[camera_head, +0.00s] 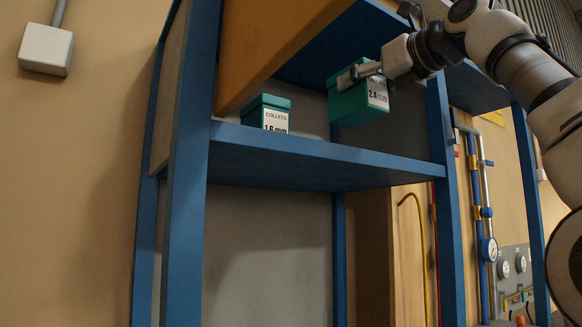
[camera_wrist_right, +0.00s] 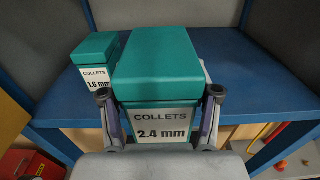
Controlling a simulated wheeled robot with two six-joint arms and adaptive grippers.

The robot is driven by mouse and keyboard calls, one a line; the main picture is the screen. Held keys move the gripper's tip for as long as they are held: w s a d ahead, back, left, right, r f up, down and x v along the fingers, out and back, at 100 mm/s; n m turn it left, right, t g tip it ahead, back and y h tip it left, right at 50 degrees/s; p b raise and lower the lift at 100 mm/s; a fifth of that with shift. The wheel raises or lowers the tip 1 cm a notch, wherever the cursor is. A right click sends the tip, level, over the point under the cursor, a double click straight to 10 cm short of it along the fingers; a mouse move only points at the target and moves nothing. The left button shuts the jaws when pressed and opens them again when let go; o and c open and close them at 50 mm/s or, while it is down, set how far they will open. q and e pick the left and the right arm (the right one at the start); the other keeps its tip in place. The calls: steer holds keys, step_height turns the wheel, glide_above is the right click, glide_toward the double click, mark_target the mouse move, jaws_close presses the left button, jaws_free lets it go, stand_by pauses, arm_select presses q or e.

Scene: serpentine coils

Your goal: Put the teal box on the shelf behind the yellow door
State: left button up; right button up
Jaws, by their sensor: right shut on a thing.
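My right gripper (camera_head: 362,72) is shut on a teal box labelled "COLLETS 2.4 mm" (camera_head: 347,104). In the right wrist view the box (camera_wrist_right: 158,68) sits between the two fingers, its label facing the camera. The head view shows it slightly tilted and above the blue shelf (camera_head: 310,153), apart from its surface. The yellow door (camera_head: 275,45) shows as an orange-yellow panel at the upper left of the shelf bay, and the bay below it is open. My left gripper is in neither view.
A second teal box, labelled "COLLETS 1.6 mm" (camera_head: 266,113), stands on the shelf at the left. Blue posts (camera_head: 443,190) frame the bay. The shelf right of the second box looks bare. Pipes and gauges (camera_head: 488,248) are at the right.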

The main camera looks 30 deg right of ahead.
steer(key=w+p, duration=0.3)
steer(key=w, duration=0.1)
steer(key=w+d+p, duration=0.1)
steer(key=w+p, duration=0.2)
steer(key=w, duration=0.2)
steer(key=w+f+p, duration=0.1)
steer(key=w+p, duration=0.3)
steer(key=shift+w+d, duration=0.4)
step_height(320, 180, down, 3)
steer(key=shift+f+b, duration=0.1)
steer(key=shift+b, duration=0.7)
steer(key=shift+s+f, duration=0.15)
steer(key=shift+s, duration=0.25)
steer(key=o, duration=1.4)
steer(key=shift+w+f, duration=0.1)
steer(key=shift+w, duration=0.2)
steer(key=shift+c, duration=0.2)
steer(key=shift+s, duration=0.15)
